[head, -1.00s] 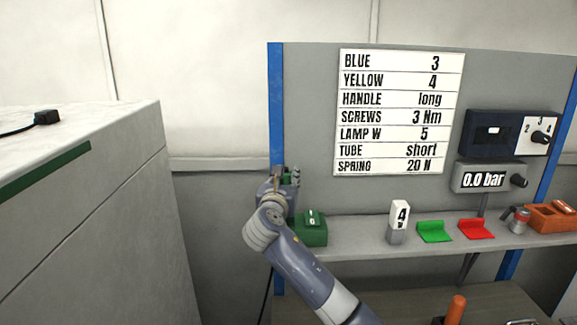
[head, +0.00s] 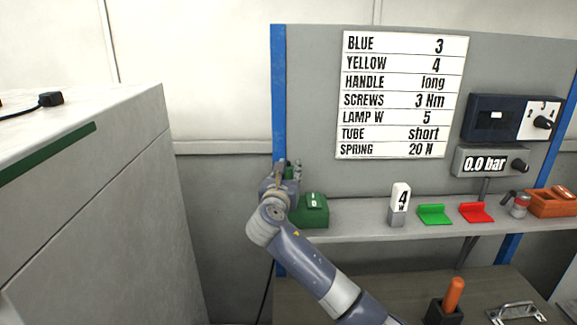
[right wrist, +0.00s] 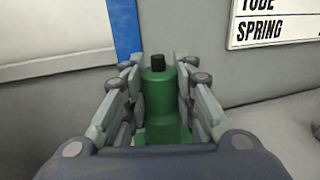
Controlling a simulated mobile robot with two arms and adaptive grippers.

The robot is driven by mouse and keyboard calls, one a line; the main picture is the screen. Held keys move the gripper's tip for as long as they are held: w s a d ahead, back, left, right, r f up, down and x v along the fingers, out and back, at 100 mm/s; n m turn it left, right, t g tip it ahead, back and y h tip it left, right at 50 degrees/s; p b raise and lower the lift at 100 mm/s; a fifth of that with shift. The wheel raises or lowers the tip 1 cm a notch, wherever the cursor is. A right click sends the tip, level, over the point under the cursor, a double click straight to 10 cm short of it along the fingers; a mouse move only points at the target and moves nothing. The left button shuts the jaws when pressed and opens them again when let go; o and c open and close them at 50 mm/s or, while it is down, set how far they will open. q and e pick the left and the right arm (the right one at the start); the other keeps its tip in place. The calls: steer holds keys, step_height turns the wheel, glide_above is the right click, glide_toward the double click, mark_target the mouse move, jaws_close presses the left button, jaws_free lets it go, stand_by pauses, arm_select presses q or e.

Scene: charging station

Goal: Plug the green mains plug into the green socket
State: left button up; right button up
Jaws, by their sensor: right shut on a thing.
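My right gripper (head: 286,172) is above the left part of a green box with a switch (head: 309,210) at the left end of the shelf. It is shut on the green mains plug (head: 289,170), mostly hidden by the fingers in the head view. In the right wrist view the plug (right wrist: 159,100) is upright between the fingers, its black cable end up. A wider green part shows below it; I cannot tell whether plug or box. The green socket's opening is hidden, so I cannot tell whether the plug touches it. My left gripper is out of view.
A blue post (head: 278,100) stands close behind my right gripper. The shelf (head: 350,217) carries a lamp block (head: 399,204), a green holder (head: 434,214) and a red holder (head: 475,212). A black plug (head: 50,99) lies on the left cabinet (head: 110,170).

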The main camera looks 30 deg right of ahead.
steer(key=shift+f, duration=0.9)
steer(key=shift+f+b, duration=0.1)
steer(key=shift+b, duration=0.2)
steer(key=shift+p, duration=0.55)
stand_by(0.3)
steer(key=shift+p, duration=0.5)
stand_by(0.5)
steer(key=shift+p, duration=0.4)
